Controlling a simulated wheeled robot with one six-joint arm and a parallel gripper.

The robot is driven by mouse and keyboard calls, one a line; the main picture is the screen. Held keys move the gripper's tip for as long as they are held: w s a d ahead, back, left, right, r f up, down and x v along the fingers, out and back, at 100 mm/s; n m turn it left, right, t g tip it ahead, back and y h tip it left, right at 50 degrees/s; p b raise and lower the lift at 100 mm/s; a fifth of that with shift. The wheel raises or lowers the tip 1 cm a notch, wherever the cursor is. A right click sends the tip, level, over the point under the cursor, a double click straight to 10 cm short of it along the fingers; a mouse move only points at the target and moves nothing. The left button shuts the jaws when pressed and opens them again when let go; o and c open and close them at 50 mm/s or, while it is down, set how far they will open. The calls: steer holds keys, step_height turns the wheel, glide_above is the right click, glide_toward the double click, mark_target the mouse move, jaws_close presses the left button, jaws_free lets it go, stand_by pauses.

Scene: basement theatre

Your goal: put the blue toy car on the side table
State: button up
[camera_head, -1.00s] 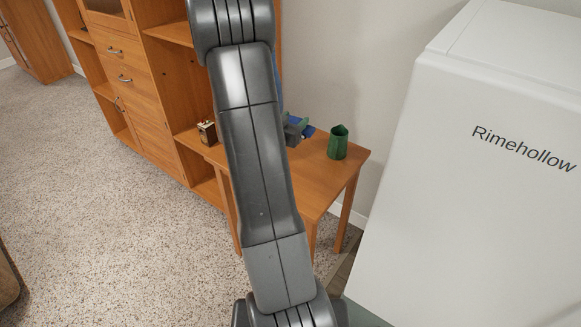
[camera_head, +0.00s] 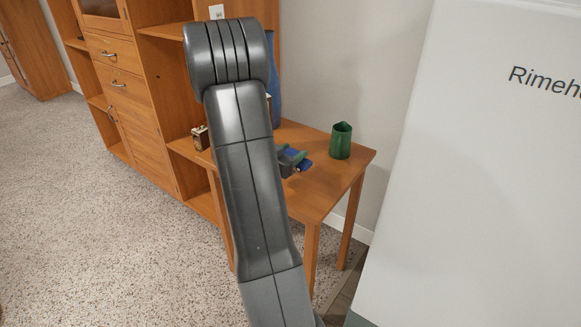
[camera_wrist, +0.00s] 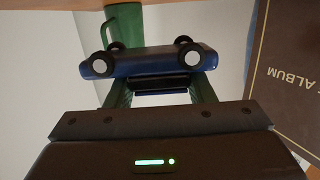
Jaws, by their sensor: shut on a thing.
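The blue toy car shows in the wrist view (camera_wrist: 150,63), wheels toward the picture's top. My gripper (camera_wrist: 158,84) is shut on it, with a green finger at each side. In the head view, my gripper (camera_head: 290,162) and the blue car (camera_head: 304,166) appear over the wooden side table (camera_head: 325,185), partly hidden by my arm. I cannot tell whether the car touches the tabletop. A green mug (camera_head: 341,142) stands on the table to the right of the car; it also shows in the wrist view (camera_wrist: 126,32).
A white fridge (camera_head: 450,180) stands right of the table. A wooden cabinet (camera_head: 150,150) stands at the left, with a small box (camera_head: 200,138) near the table. A blue vase (camera_head: 274,85) is partly behind my arm. A brown album (camera_wrist: 288,70) shows in the wrist view. The tabletop's front is clear.

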steer(key=shift+f+b, duration=0.5)
steer(key=shift+f, duration=1.75)
steer(key=shift+f, duration=0.2)
steer(key=o, duration=1.1)
steer(key=shift+c, duration=0.2)
steer(key=shift+r, duration=0.1)
steer(key=shift+r, duration=0.2)
steer(key=v, duration=1.2)
steer(key=shift+p, duration=0.45)
steer(key=shift+f, duration=0.1)
